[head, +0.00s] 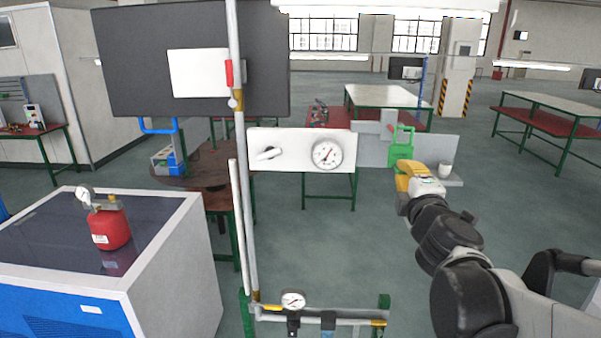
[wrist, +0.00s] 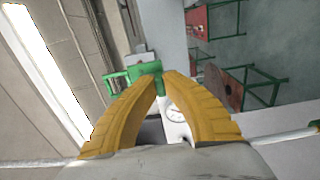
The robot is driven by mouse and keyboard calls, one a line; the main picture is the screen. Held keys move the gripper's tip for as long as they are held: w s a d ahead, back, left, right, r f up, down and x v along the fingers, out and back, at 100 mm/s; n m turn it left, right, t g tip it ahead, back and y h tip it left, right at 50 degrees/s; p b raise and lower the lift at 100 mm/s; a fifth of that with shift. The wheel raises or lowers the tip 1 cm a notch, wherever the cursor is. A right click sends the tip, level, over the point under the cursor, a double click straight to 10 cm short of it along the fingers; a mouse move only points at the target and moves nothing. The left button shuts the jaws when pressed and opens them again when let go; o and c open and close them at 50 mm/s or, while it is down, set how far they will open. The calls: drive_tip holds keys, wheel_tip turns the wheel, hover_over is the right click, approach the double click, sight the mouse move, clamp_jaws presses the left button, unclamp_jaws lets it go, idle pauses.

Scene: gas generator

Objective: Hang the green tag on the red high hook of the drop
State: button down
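The green tag (head: 401,148), a block with a loop on top, is upright in front of a grey back panel at the right. My gripper (head: 406,168) meets its lower end. In the wrist view, my yellow fingers (wrist: 163,80) converge on the green tag (wrist: 145,70), its open loop pointing left. They look closed on it, though the exact contact is partly hidden. A red piece (head: 229,73) sits high on the vertical pipe (head: 240,150) at left of centre; its hook shape is not clear.
A white panel (head: 290,136) with a lever and gauge stands between pipe and tag. A dark board (head: 135,60) stands behind the pipe. A cabinet (head: 160,240) bears a red canister (head: 110,228).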

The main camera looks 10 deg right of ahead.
drive_tip(key=shift+f+b+x, duration=0.15)
drive_tip(key=shift+b+x, duration=0.65)
drive_tip(key=shift+x, duration=1)
drive_tip(key=shift+f+b+x, duration=0.15)
drive_tip(key=shift+b+x, duration=0.6)
drive_tip(key=shift+x, duration=1.1)
drive_tip(key=shift+w+d+f+b, duration=0.2)
drive_tip(key=shift+w+f+b, duration=0.2)
drive_tip(key=shift+w+b, duration=0.25)
drive_tip(key=shift+w+d+f+b, duration=0.2)
drive_tip(key=shift+w+f+b, duration=0.25)
drive_tip(key=shift+w, duration=0.35)
drive_tip(key=c, duration=1.5)
unclamp_jaws()
drive_tip(key=shift+c, duration=0.2)
drive_tip(key=shift+s, duration=0.1)
drive_tip(key=v, duration=1.1)
drive_tip(key=shift+s, duration=0.35)
